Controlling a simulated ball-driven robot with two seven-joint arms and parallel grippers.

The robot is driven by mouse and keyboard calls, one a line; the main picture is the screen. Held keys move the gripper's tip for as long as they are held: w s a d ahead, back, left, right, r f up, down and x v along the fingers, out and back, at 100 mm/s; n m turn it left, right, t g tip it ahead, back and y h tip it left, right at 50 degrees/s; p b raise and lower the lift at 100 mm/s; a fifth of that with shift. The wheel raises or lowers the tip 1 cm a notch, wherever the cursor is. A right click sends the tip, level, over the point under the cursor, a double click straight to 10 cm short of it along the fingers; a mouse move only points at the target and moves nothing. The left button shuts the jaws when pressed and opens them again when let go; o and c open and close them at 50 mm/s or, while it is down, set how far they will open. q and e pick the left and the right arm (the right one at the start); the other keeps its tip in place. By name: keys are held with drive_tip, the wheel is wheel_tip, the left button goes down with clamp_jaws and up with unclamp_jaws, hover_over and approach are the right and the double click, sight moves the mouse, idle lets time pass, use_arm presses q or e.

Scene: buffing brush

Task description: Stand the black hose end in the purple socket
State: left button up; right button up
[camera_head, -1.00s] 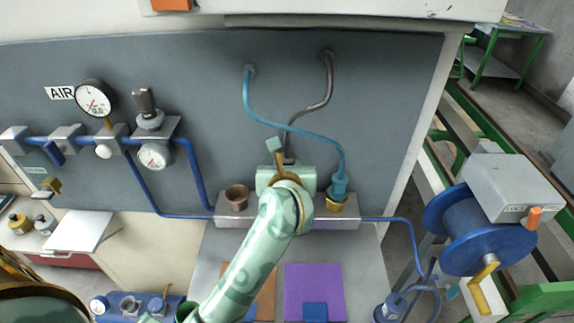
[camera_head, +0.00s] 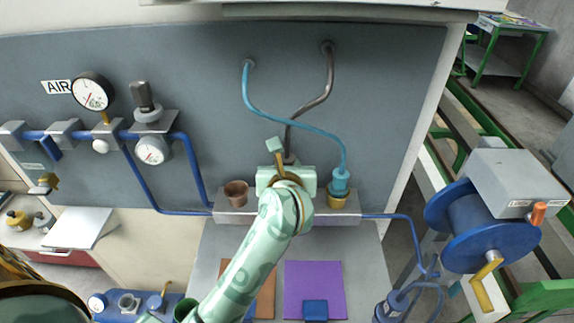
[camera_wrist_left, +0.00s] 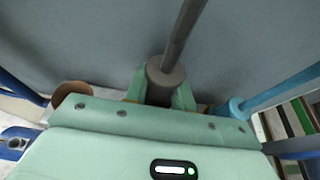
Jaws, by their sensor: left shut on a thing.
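The black hose (camera_head: 327,80) hangs from the wall and runs down to my left gripper (camera_head: 288,163). My left gripper is shut on the dark hose end (camera_wrist_left: 164,80), which sits between its green fingers in the left wrist view. It is over the middle of the grey block (camera_head: 232,215), between a brown cup socket (camera_head: 236,189) and a yellow socket (camera_head: 337,201). No purple socket shows; my gripper and arm cover the middle of the block. The tip of the hose end is hidden, so I cannot tell whether it touches anything. My right gripper is not in view.
A teal hose (camera_head: 300,129) crosses the black hose and ends in a teal plug (camera_head: 341,181) in the yellow socket, close right of my gripper. Blue pipes join the block on both sides. A purple mat (camera_head: 314,278) lies on the bench in front.

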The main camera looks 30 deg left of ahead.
use_arm(q)
drive_tip(key=shift+f+b, duration=0.85)
drive_tip(key=shift+f, duration=0.2)
drive_tip(key=shift+f+b, duration=0.6)
drive_tip(key=shift+f, duration=0.15)
drive_tip(key=o, duration=1.1)
drive_tip(key=shift+r, duration=0.1)
